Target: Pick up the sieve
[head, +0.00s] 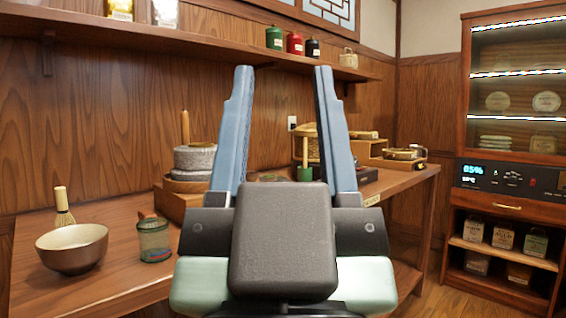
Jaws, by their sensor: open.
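My gripper (283,68) is in the middle of the head view, open and empty, its two blue fingers pointing away over the wooden table. I cannot clearly tell which thing is the sieve. A small round brass-coloured piece (402,154) lies on a dark base at the table's far right end, beyond and to the right of my gripper; it may be the sieve.
A brown bowl (72,248), a whisk (62,207) and a green glass jar (154,242) stand on the table (98,293) at left. A grey stone mill (194,159) is left of my fingers. A shelf (180,37) runs above; a cabinet (508,170) stands at right.

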